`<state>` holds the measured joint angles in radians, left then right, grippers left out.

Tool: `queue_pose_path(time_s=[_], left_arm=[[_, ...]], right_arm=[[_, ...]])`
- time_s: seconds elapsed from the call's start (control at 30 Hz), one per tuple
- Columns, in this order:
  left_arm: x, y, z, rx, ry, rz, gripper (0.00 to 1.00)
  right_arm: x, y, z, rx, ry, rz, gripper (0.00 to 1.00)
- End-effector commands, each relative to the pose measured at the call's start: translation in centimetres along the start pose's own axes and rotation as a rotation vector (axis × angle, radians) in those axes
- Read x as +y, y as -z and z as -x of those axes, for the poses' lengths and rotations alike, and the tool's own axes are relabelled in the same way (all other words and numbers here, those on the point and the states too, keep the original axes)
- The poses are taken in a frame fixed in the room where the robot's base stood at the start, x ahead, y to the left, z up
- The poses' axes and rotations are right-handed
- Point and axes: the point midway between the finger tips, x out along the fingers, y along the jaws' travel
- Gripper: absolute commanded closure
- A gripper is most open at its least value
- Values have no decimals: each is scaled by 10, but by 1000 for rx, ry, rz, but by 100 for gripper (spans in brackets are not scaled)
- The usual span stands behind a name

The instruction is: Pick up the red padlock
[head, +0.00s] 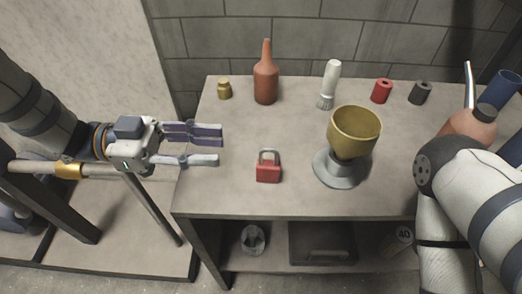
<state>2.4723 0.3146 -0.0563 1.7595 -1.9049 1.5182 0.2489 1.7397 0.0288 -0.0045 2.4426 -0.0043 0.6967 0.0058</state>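The red padlock (268,172) stands on the grey table near its front edge, left of the middle. It has a red body and a grey shackle at the top. My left gripper (218,147) is to the left of the padlock, over the table's left edge. Its fingers point right, toward the padlock, and are spread apart with nothing between them. A gap separates the fingertips from the padlock. My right arm comes in at the right edge, and its gripper is not seen.
A brass cup on a grey base (339,168) stands right of the padlock. Behind are a small brass jar (224,89), a brown bottle (266,82), a white-handled brush (330,84), a red cylinder (381,91) and a black one (420,92). Left of the padlock the tabletop is clear.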

Motion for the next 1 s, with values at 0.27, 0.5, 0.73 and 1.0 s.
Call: queue_pose_path(time_s=[0.27,0.5,0.73,1.0], left_arm=[[0,1,-50,-1,0,1,69],[-1,3,-94,0,-1,0,69],[-1,2,-103,0,2,0,69],[-1,2,-102,0,2,0,100]], right_arm=[[0,0,4,7,0,-1,60],[0,2,9,17,1,-1,60],[0,2,9,17,1,-1,60],[0,2,9,17,1,-1,60]])
